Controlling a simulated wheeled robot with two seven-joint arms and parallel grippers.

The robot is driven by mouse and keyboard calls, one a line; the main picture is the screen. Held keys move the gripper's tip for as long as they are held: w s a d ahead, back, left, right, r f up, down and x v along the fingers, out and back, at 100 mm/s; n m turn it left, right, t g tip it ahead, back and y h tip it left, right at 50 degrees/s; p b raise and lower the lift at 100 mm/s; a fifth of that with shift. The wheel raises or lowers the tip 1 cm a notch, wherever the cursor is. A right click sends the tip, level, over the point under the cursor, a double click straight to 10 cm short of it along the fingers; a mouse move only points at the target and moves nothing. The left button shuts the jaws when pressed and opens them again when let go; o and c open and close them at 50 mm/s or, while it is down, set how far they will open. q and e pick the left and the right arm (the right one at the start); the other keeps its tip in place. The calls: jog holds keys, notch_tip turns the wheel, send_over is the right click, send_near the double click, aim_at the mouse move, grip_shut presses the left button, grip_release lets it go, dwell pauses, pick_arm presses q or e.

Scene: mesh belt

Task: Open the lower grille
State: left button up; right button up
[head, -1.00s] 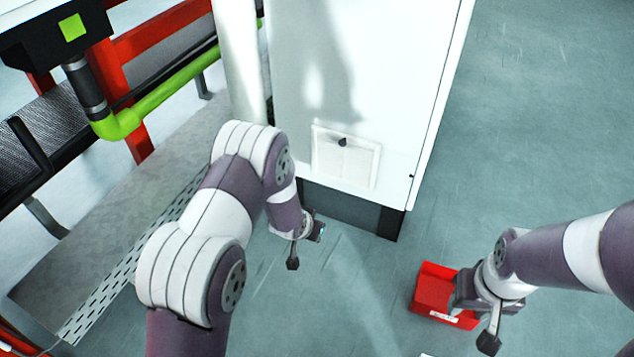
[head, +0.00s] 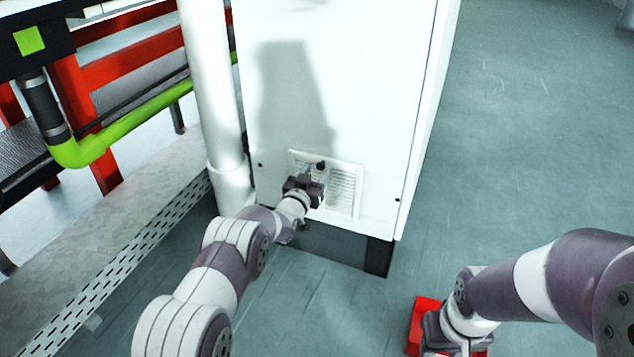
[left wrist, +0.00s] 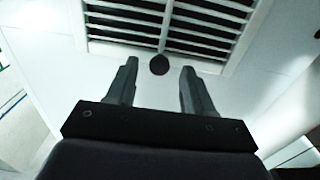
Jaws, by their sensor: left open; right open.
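The lower grille (head: 346,190) is a white slatted panel low on the front of the white cabinet. It looks flush with the cabinet face. It also shows in the left wrist view (left wrist: 165,22), with dark gaps between its slats. A dark round knob (head: 321,165) sits on the grille's frame; it shows in the left wrist view (left wrist: 159,65) too. My left gripper (head: 313,178) is open in front of the grille. In the left wrist view its fingers (left wrist: 159,72) lie either side of the knob, apart from it. My right gripper (head: 452,346) is over a red bin, its fingers largely cut off.
The white cabinet (head: 330,90) stands on a dark base. A white vertical pipe (head: 210,90) and the conveyor frame with a green pipe (head: 140,125) are on the left. The red bin (head: 415,335) is on the floor at the lower right. Floor right of the cabinet is clear.

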pick_arm(q)
jog(key=shift+w+d+r, duration=0.1)
jog(key=shift+w+d, duration=0.15)
jog(key=shift+w, duration=0.4)
grip_shut()
jog(key=shift+s+a+f+t+b, duration=0.15)
jog(key=shift+s+f+b, duration=0.05)
jog(key=shift+s, duration=0.15)
jog(key=shift+s+a+f+t+b, duration=0.1)
jog(key=shift+s+f+t+b, duration=0.1)
jog(key=shift+s, duration=0.15)
jog(key=s+a+f+t+h+b, duration=0.2)
jog(key=s+f+t+b, duration=0.3)
jog(key=s+t+b, duration=0.1)
jog(key=shift+s+a+f+b, duration=0.4)
jog(key=shift+s+b, duration=0.4)
jog(key=shift+s, duration=0.45)
